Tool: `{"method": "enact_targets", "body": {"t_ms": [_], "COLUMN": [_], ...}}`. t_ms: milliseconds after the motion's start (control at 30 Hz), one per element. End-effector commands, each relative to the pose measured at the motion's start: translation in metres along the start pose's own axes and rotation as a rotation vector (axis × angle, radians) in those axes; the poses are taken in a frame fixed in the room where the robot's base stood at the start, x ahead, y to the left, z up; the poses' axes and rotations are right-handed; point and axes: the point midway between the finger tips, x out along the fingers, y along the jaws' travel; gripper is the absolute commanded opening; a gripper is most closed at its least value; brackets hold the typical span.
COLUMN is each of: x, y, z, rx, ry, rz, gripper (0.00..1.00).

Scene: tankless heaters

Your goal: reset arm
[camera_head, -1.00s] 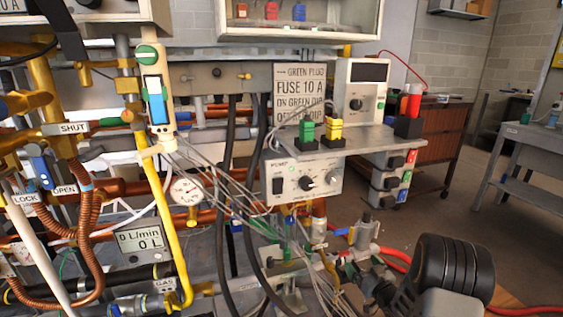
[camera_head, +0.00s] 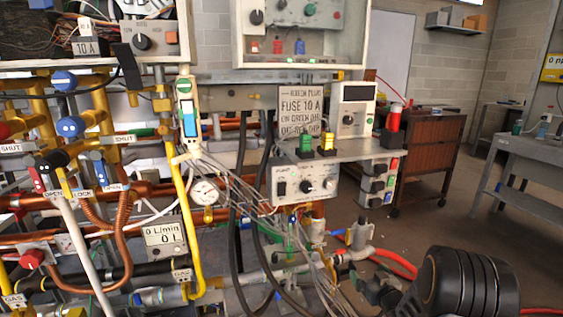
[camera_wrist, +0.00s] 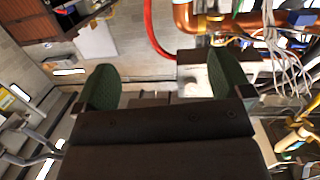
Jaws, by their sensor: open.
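My gripper (camera_wrist: 165,85) shows in the wrist view with its two green-padded fingers spread wide apart. Nothing is held between them. Behind the gap lie a pale block and grey floor, with copper pipe to the right. In the head view, my dark arm (camera_head: 465,280) shows at the lower right, in front of the floor. The gripper end in that view is small and partly lost among fittings, so its exact pose is hard to tell.
A dense pipe rig with valves and a round gauge (camera_head: 205,192) fills the left. A shelf with green and yellow plugs sits above the pump box (camera_head: 305,182). A red hose (camera_head: 395,262) runs near my arm. A brown cabinet (camera_head: 430,155) and grey workbench (camera_head: 540,165) stand behind open floor.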

Motion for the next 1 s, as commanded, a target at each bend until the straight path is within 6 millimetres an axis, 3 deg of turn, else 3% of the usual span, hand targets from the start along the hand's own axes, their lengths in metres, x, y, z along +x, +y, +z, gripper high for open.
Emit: {"method": "enact_targets", "body": {"t_ms": [33,267,433,600,700,800,1000], "x": [-0.002,-0.016,-0.048,-0.113,-0.157,-0.197,-0.258], "y": [-0.001,-0.002,-0.012,-0.042,-0.065,-0.089,-0.128], "z": [-0.022,-0.090,-0.170,-0.258,-0.296,-0.325,-0.359], "rx": [-0.012,-0.050,-0.056,-0.006,0.038,0.084,0.144], "ry": [-0.021,-0.176,-0.351,-0.599,-0.737,-0.859,-1.034], "rz": [0.013,0.108,0.198,0.263,0.270,0.246,0.172], "gripper": [0.97,0.97,0.97,0.97,0.97,0.97,0.97]}}
